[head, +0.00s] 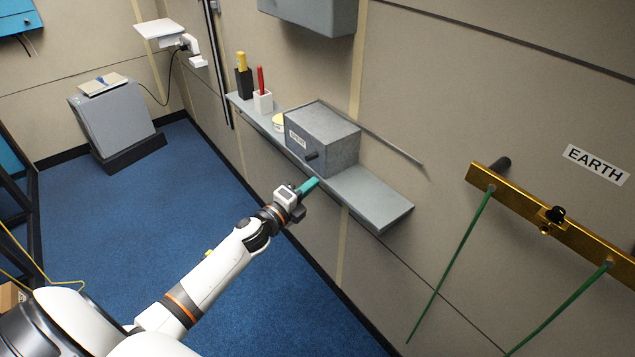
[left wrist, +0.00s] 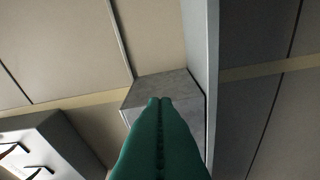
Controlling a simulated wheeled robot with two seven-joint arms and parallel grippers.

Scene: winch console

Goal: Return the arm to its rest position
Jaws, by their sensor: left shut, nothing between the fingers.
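My left arm reaches from the lower left of the head view toward the wall shelf. My left gripper (head: 308,186) has green fingers, which are shut with nothing between them. The fingertips are near the front edge of the grey shelf (head: 372,200), just below the grey box (head: 322,140) with a label and a dark knob on its front. I cannot tell whether they touch the shelf. In the left wrist view the shut green fingers (left wrist: 160,104) point toward a grey box surface (left wrist: 165,88). My right gripper is not in view.
The shelf also holds a black cup (head: 244,83) and a white cup (head: 263,102) with pens. A brass bar (head: 530,215) with green cables is on the wall at right, by an EARTH sign (head: 595,164). A grey cabinet (head: 112,122) stands at back left.

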